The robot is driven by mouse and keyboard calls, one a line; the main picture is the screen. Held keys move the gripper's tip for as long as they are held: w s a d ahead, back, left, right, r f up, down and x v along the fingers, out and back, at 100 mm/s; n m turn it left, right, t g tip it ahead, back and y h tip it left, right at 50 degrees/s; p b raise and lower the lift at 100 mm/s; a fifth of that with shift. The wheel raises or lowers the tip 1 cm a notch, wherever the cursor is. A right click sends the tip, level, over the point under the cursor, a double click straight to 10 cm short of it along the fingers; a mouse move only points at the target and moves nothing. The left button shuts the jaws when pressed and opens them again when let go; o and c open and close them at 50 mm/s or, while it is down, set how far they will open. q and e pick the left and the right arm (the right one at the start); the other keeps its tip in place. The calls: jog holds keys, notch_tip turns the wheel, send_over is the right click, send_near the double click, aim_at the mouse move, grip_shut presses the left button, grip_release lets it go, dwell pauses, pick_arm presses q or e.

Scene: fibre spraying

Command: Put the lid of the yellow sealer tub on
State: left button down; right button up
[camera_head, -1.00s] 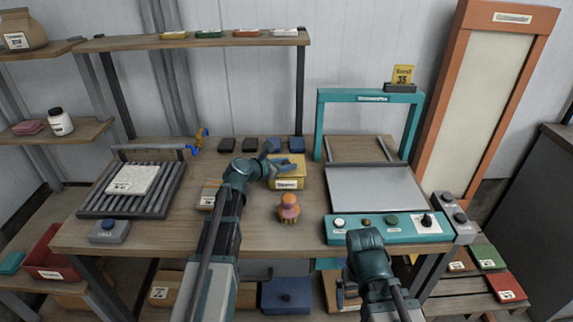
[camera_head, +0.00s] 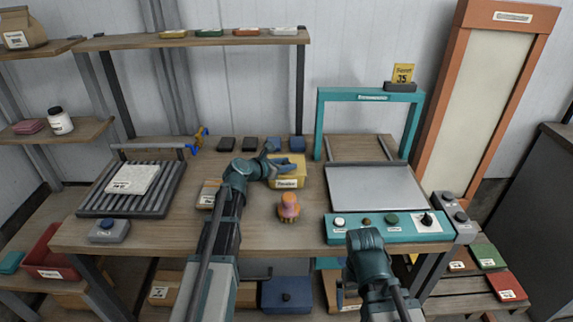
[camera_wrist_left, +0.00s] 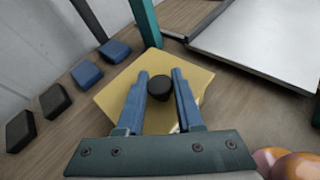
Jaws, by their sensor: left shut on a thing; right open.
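The yellow sealer tub (camera_head: 288,182) stands near the back of the workbench, with its label facing front. Its yellow lid (camera_wrist_left: 188,82) is at the tub's top and has a round black knob (camera_wrist_left: 160,87). My left gripper (camera_head: 284,166) is over the tub, its blue fingers (camera_wrist_left: 161,88) shut on the lid by the knob. The lid hides the tub's opening, and I cannot tell whether it is fully seated. My right arm (camera_head: 366,250) is at the front right; its fingers are hidden.
An orange-pink object (camera_head: 289,207) stands just in front of the tub. Small black and blue blocks (camera_head: 274,144) line the bench's back edge. A teal-framed machine (camera_head: 386,231) with a flat plate is to the right. A slatted rack (camera_head: 98,206) is at the left.

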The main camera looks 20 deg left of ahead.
pick_arm(q)
jog(key=shift+c, duration=2.4)
grip_release()
jog(key=p+v, duration=0.5)
jog(key=v, duration=0.9)
jog(key=shift+w+d, duration=0.1)
jog(key=b+x, duration=0.5)
jog(key=x, duration=0.8)
jog(key=shift+w+d+f, duration=0.1)
jog(key=shift+w+f, duration=0.1)
jog(key=shift+w, duration=0.1)
